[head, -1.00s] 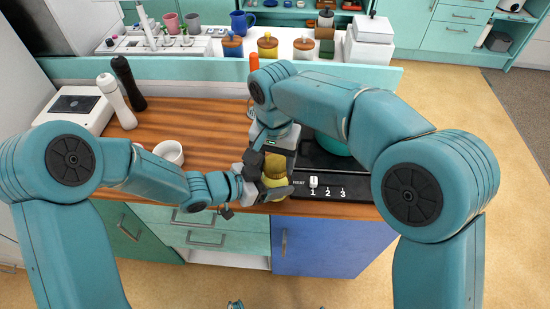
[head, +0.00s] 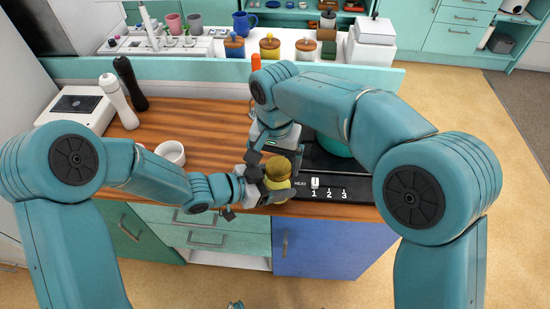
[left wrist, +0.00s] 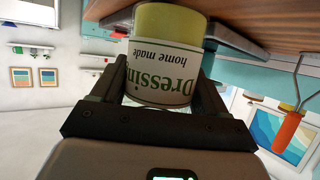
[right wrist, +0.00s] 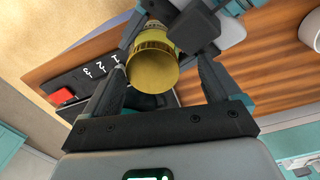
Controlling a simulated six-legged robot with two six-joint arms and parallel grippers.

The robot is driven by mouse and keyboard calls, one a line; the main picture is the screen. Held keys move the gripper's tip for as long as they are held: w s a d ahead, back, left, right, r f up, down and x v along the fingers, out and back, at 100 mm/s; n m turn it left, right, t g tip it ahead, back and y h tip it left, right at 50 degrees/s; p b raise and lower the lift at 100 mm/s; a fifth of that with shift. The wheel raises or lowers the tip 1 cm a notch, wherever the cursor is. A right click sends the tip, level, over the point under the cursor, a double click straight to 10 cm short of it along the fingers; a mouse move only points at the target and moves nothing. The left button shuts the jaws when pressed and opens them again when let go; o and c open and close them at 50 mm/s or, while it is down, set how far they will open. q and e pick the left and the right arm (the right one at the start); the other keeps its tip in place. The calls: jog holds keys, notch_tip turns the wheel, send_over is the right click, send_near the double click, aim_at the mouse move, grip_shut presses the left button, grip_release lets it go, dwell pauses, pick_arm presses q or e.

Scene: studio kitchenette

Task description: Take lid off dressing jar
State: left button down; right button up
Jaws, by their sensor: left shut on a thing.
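The dressing jar (head: 279,187) is a small yellow jar with an olive-gold lid (head: 278,167), near the counter's front edge. My left gripper (head: 262,186) is shut on the jar from the left. In the left wrist view the jar's white label (left wrist: 160,75) reads upside down between the fingers; the lid is hidden there. My right gripper (head: 276,153) is open just above the lid. In the right wrist view the round gold lid (right wrist: 153,68) lies between and beyond the spread fingers (right wrist: 160,80), apparently with gaps at both sides. The lid appears to be on the jar.
The black hob panel (head: 335,187) lies right of the jar, with a teal pot (head: 334,146) behind it. A white bowl (head: 171,153) and white and black mills (head: 118,101) (head: 130,84) stand left. The wooden counter (head: 205,130) between is largely clear.

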jog(key=shift+s+d+f, duration=0.1)
jog(key=shift+f, duration=0.05)
notch_tip(320, 180, up, 4)
jog(key=shift+r, duration=0.4)
jog(key=shift+c, duration=0.5)
notch_tip(320, 180, up, 2)
jog(key=m, duration=0.4)
jog(key=shift+d, duration=0.1)
jog(key=shift+r+m, duration=0.6)
jog(key=shift+m, duration=0.6)
jog(key=shift+d+f, duration=0.1)
jog(key=shift+f, duration=0.05)
notch_tip(320, 180, down, 8)
jog(key=shift+r, duration=0.2)
